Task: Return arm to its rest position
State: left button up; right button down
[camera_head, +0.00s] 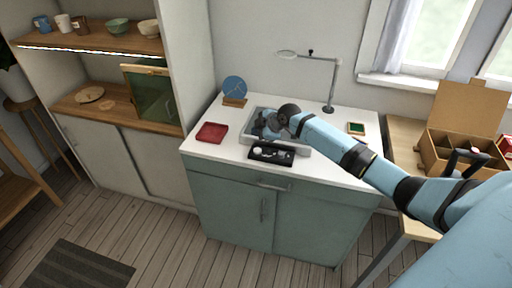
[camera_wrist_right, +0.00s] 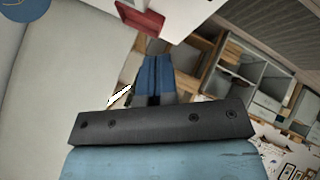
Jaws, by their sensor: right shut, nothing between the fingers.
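My right arm reaches in from the right of the head view across the white-topped teal cabinet (camera_head: 345,168). My right gripper (camera_head: 262,124) is over the grey tray (camera_head: 303,149) set in that top, and the dark wrist partly hides it. In the right wrist view the blue fingers (camera_wrist_right: 154,80) are together with nothing between them. The gripper's height over the grey tray is hard to tell. My left gripper is in neither view.
A dark tray with pale pieces (camera_head: 271,153) lies at the front edge. A red object (camera_head: 212,132) and a blue disc on a stand (camera_head: 234,88) are left. A magnifier lamp (camera_head: 333,80) stands behind. A green-topped item (camera_head: 356,128) and cardboard box (camera_head: 463,145) are right.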

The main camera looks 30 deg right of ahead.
jog(key=s+a+f+m+p, duration=0.2)
jog(key=s+a+f+p, duration=0.1)
jog(key=s+a+f, duration=0.5)
pick_arm(q)
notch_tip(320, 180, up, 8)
jog(key=p, duration=0.6)
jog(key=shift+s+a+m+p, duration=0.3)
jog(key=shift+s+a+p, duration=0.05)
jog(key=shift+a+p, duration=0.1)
pick_arm(e)
jog(key=s+a+r+m+t, duration=0.1)
jog(key=s+a+m, duration=0.3)
jog(key=s, duration=1)
jog(key=s+a+r+m+t, duration=0.1)
jog(key=s+a+m, duration=0.3)
jog(key=s+a, duration=0.7)
jog(key=s+r, duration=0.1)
jog(key=s, duration=0.3)
jog(key=shift+s+a+r, duration=0.15)
jog(key=shift+s+r, duration=0.05)
jog(key=shift+s, duration=0.1)
